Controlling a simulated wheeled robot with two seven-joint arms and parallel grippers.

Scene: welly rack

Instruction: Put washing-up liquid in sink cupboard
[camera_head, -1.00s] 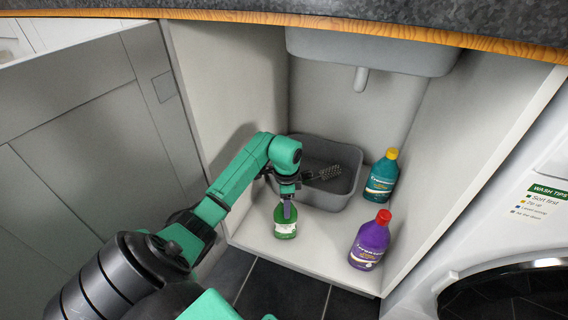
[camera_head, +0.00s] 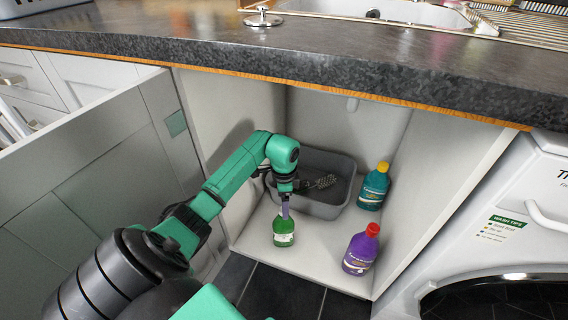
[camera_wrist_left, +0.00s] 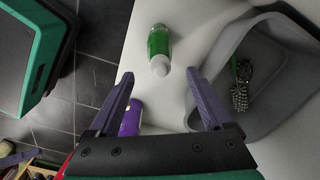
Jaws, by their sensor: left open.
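A green bottle with a white label (camera_head: 284,238), which looks like the washing-up liquid, stands upright on the floor of the open sink cupboard (camera_head: 330,262), near its front left. My left gripper (camera_head: 286,207) is over the bottle's top in the head view. In the left wrist view the gripper (camera_wrist_left: 158,76) has its fingers spread, and the bottle's pale cap (camera_wrist_left: 160,66) lies just past the fingertips, between their lines. Nothing is held. My right gripper is not in view.
A grey tub (camera_head: 322,208) with a dark brush (camera_head: 322,182) stands behind the bottle. A teal bottle with a yellow cap (camera_head: 373,188) and a purple bottle with a red cap (camera_head: 360,252) stand to the right. The open door (camera_head: 100,165) is at left; the worktop (camera_head: 250,62) overhangs above.

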